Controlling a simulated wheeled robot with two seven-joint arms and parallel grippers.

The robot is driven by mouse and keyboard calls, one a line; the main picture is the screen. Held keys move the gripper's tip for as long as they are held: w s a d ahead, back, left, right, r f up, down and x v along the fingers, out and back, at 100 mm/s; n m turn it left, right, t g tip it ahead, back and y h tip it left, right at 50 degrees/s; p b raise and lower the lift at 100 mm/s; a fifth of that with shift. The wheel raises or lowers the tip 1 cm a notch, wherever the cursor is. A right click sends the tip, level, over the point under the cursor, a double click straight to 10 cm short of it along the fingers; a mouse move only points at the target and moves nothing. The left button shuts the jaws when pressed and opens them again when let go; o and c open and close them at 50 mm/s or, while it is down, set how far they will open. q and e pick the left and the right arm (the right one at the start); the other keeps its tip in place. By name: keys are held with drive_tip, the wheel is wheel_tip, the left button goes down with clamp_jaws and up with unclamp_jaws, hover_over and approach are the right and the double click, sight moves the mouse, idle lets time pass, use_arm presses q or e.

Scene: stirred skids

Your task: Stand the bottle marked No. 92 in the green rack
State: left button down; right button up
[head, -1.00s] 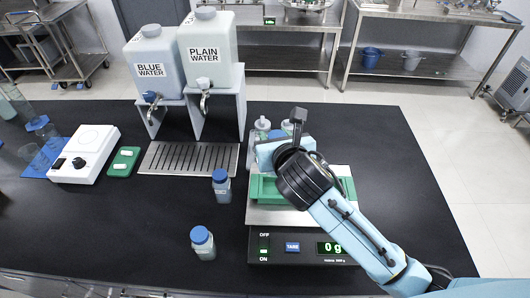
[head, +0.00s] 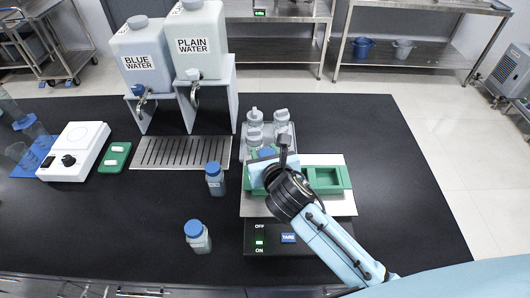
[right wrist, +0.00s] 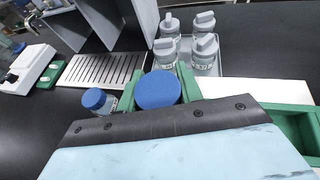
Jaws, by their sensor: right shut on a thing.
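The green rack (head: 325,179) lies on the steel plate of the scale, and its right compartment is empty. My right gripper (head: 268,168) is over the rack's left end, shut on a blue-capped bottle (head: 266,153). In the right wrist view the bottle's blue cap (right wrist: 158,89) shows between green rack walls; its body and label are hidden, and I cannot tell whether it rests in the rack. Two other blue-capped bottles, one farther back (head: 215,180) and one nearer (head: 197,238), stand upright left of the scale. Their labels are too small to read. My left gripper is out of view.
A grey tray (head: 267,130) with several grey-capped bottles stands just behind the rack. A drip grate (head: 182,151), water tanks (head: 198,45), a green pad (head: 115,157) and a white hotplate (head: 75,152) are left. The table right of the scale is clear.

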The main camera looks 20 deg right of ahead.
drive_tip(key=shift+f, duration=0.1)
drive_tip(key=o, duration=1.1)
drive_tip(key=shift+r, duration=0.2)
drive_tip(key=v, duration=1.2)
